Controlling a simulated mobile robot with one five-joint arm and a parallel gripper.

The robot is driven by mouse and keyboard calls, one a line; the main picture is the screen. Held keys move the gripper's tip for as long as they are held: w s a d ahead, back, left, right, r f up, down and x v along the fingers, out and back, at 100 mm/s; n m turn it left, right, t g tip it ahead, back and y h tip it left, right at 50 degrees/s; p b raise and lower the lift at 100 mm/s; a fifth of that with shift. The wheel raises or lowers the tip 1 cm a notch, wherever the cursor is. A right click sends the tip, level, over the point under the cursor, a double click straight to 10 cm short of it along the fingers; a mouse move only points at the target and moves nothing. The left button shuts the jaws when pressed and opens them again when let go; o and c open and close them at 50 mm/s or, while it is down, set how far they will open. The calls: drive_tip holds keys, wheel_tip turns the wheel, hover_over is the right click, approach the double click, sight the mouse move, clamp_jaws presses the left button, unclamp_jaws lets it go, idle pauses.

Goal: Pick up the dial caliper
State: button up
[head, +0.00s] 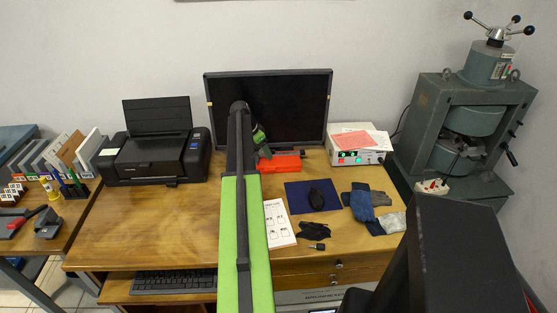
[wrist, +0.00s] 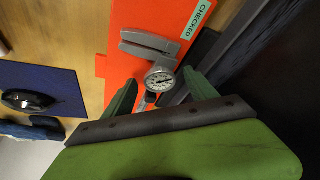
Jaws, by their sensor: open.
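The dial caliper (wrist: 160,80) shows in the wrist view, grey metal with a round white dial. It lies on an orange sheet or case (wrist: 122,66) that bears a "CHECKED" label. My gripper (wrist: 160,77) is open, with one dark green finger on each side of the dial. The dial lies between the fingertips in the picture; I cannot tell how far above it they are. The lower part of the caliper is hidden behind my gripper.
A black monitor (head: 300,110) stands close behind the orange item. A blue mat (head: 298,205) with a black mouse (head: 317,199) lies in front. A white-and-grey box (head: 356,156) stands right, a printer (head: 155,155) left. The left-middle desk (head: 150,225) is clear.

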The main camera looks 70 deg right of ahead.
drive_tip(key=shift+r, duration=0.1)
clamp_jaws()
drive_tip(key=shift+r, duration=0.1)
idle(0.4)
